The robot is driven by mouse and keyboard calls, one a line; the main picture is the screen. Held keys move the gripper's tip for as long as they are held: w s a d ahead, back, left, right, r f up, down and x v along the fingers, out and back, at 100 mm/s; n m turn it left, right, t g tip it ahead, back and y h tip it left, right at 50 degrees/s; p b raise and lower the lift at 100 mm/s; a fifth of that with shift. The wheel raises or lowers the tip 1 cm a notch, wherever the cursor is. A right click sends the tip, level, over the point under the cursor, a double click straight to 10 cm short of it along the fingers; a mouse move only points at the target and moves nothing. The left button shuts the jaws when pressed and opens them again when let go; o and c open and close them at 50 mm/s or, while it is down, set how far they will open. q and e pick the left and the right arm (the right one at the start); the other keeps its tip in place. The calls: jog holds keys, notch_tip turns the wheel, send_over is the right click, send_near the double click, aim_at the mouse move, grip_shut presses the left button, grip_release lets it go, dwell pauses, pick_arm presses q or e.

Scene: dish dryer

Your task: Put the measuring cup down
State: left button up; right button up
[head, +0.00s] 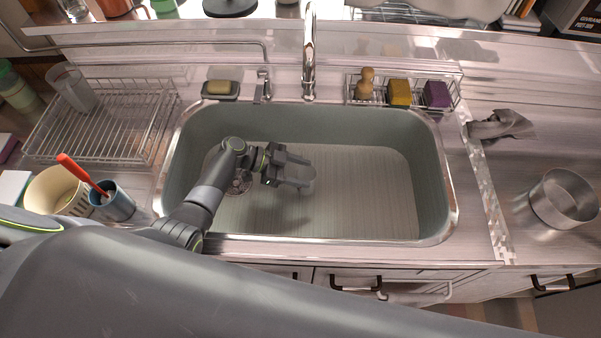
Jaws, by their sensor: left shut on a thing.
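My left gripper (296,171) reaches into the sink from the left and is shut on a small, pale, see-through piece, which looks like the measuring cup (307,182). The fingers hide much of it. It is inside the sink basin (350,195), left of the middle, and appears to be above the floor, with a faint shadow below. I cannot tell whether it touches the floor. My right gripper is not in view.
A wire dish rack (120,125) with a clear tumbler (72,88) stands left of the sink. The faucet (309,55) rises behind it. A sponge caddy (455,85) is at the back right. A metal pot (565,200) stands far right. The basin's right half is clear.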

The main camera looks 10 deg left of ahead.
pick_arm(q)
jog(key=shift+f, duration=0.55)
jog(key=shift+f, duration=0.15)
jog(key=o, duration=1.2)
